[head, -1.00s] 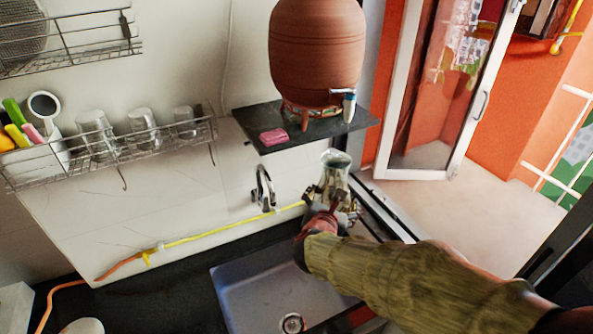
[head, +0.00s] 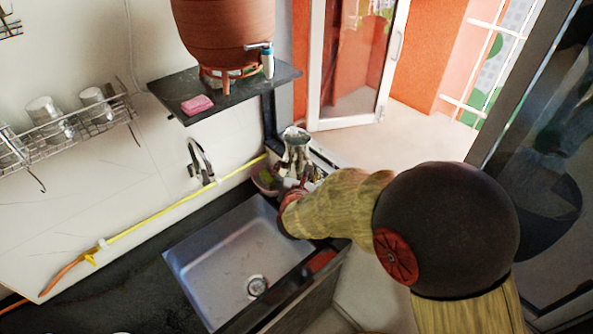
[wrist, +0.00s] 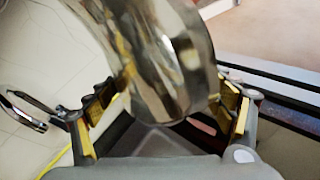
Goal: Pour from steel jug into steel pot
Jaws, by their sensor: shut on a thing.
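The shiny steel jug (head: 296,143) is at the back right corner of the counter in the head view, beyond the sink and near the window frame. It looks roughly upright there. My gripper (head: 297,187) is at its lower part, mostly hidden behind my own arm. In the wrist view the jug (wrist: 165,60) fills the middle, between the yellow-padded fingers of my gripper (wrist: 165,117), which is shut on it. The jug's inside is not visible. I cannot pick out a separate steel pot in these frames.
The sink (head: 235,255) lies in front of the jug, with a tap (head: 200,158) on its left. A dark shelf (head: 225,98) with a clay waterpot (head: 222,35) and pink sponge (head: 197,104) overhangs behind. A wire rack (head: 75,133) holds steel cups.

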